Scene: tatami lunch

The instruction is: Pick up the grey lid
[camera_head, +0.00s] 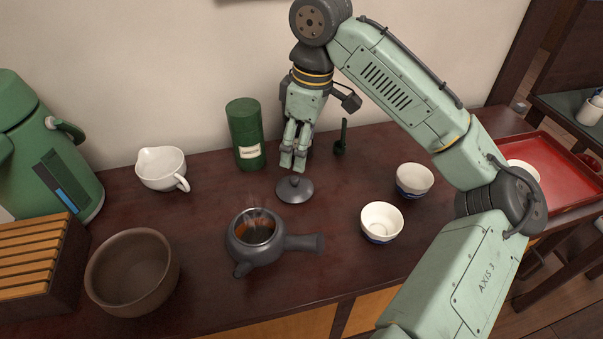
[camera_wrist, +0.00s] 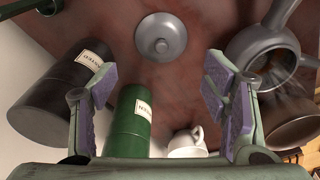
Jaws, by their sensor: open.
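The grey lid (camera_head: 295,189) is a small round disc with a knob on top. It lies flat on the dark wooden counter, just behind the teapot. In the wrist view the lid (camera_wrist: 161,37) shows at the top middle, knob facing the camera, beyond and between the fingertips. My gripper (camera_head: 293,161) points down just above and slightly behind the lid, apart from it. In the wrist view my gripper (camera_wrist: 171,80) has its two purple-padded fingers spread wide, with nothing between them. Nothing hides the lid.
The grey side-handled teapot (camera_head: 262,240) stands open in front of the lid. A green canister (camera_head: 246,135) is close behind left of my gripper, a green scoop (camera_head: 341,140) to its right. Two white cups (camera_head: 381,222) (camera_head: 414,180) stand right. A white pitcher (camera_head: 162,168) and brown bowl (camera_head: 132,270) stand left.

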